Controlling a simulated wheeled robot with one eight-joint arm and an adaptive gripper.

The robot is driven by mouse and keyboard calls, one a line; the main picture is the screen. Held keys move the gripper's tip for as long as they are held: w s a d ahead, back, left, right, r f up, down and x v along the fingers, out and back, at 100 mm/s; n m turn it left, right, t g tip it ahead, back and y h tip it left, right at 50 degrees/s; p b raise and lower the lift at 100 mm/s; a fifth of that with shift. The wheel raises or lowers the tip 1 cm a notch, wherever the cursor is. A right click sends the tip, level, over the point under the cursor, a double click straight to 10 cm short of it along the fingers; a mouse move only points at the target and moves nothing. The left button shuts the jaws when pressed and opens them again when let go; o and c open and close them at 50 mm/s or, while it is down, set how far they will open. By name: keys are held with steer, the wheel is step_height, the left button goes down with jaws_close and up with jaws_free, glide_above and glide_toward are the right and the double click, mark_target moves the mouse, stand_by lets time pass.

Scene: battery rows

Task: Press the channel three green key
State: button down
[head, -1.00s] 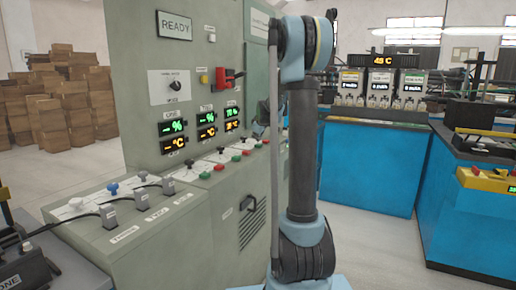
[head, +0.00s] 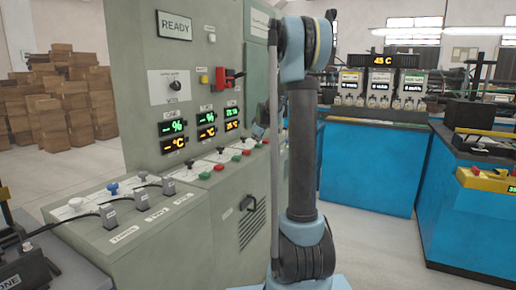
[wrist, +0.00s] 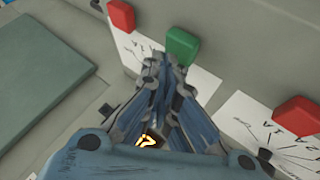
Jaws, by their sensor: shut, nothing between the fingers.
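A green key (wrist: 182,46) stands on the sloped panel in the wrist view, with a red key (wrist: 121,14) to its upper left and another red key (wrist: 296,116) to its lower right. In the head view the far green key (head: 258,145) is the third along the grey console's row, partly by my arm. My gripper (wrist: 166,66) is shut and empty, its tips close beside the green key's lower left edge. I cannot tell whether they touch it. In the head view my gripper (head: 258,131) shows only partly, mostly hidden behind my arm.
Blue benches (head: 365,165) stand to the right, with grey floor between.

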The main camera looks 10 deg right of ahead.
mark_target(257, 145)
steer(key=shift+f, duration=0.4)
stand_by(0.8)
steer(key=shift+r, duration=0.85)
steer(key=shift+r, duration=0.1)
steer(key=shift+r, duration=2.4)
